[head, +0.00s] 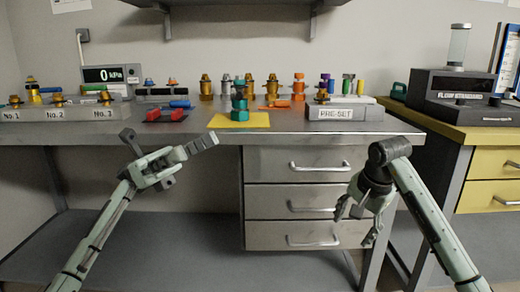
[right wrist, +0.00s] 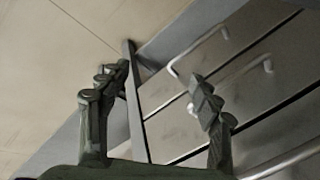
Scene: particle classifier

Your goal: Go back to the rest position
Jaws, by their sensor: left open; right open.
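My left gripper (head: 170,147) is open and empty in the head view, in front of the workbench (head: 200,142) and a little below its top edge. My right gripper (head: 356,218) hangs in front of the grey drawers (head: 296,205), pointing downward. It is open and empty. Its two fingers also show in the right wrist view (right wrist: 162,85), spread wide with only the floor, a bench leg and drawer handles behind them. Neither gripper touches anything.
On the bench stand a teal part (head: 239,100) on a yellow mat (head: 262,120), a PRE-SET block (head: 345,113), a numbered rack (head: 60,113) and several coloured fittings. A yellow cabinet (head: 490,158) stands right. The space before the drawers is free.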

